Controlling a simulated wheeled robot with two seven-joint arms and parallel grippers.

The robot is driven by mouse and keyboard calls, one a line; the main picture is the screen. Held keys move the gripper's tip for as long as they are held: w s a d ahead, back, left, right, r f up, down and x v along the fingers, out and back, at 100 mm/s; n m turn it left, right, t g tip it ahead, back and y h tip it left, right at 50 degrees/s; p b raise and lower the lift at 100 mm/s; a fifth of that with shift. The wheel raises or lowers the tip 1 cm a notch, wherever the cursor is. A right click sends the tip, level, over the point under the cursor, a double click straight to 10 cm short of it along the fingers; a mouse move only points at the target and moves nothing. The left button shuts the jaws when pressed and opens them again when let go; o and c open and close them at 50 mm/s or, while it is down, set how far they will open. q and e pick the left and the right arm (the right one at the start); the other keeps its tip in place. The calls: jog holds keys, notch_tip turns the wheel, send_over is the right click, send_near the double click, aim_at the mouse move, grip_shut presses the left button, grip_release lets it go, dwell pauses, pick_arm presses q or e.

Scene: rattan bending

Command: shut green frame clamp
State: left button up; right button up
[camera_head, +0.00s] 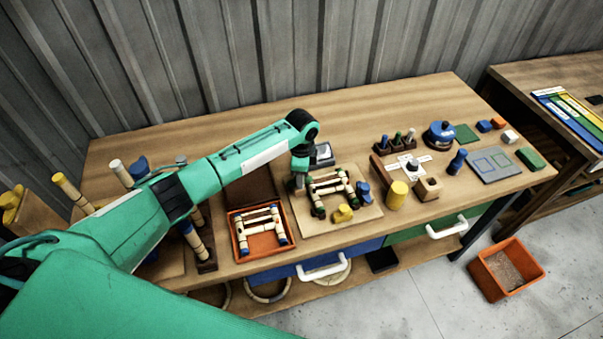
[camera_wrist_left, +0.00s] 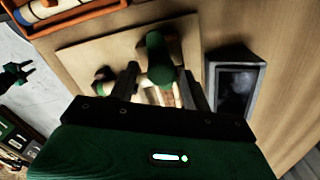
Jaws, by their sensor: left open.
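A light wooden board (camera_head: 348,222) on the bench bears a small rattan frame (camera_head: 328,188). My left gripper (camera_head: 299,183) is low at the frame's left side in the head view and partly hides it there. In the left wrist view the jaws (camera_wrist_left: 160,85) are open. A green rounded part (camera_wrist_left: 158,58), seemingly the green clamp, shows between the two fingers; I cannot tell whether they touch it. Whether that clamp is open or shut is not clear. A yellow clamp (camera_head: 343,213) and a blue clamp (camera_head: 363,191) sit at the frame's near and right sides.
An orange tray (camera_head: 237,250) with rattan pieces lies left of the board. A dark box with a screen (camera_wrist_left: 235,88) stands close beside the board. A yellow cylinder (camera_head: 397,194) and a wooden block (camera_head: 428,188) are to the right.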

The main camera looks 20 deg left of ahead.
pick_arm(q)
notch_tip(320, 180, up, 14)
jog(key=b, duration=0.4)
jog(key=shift+f, duration=0.15)
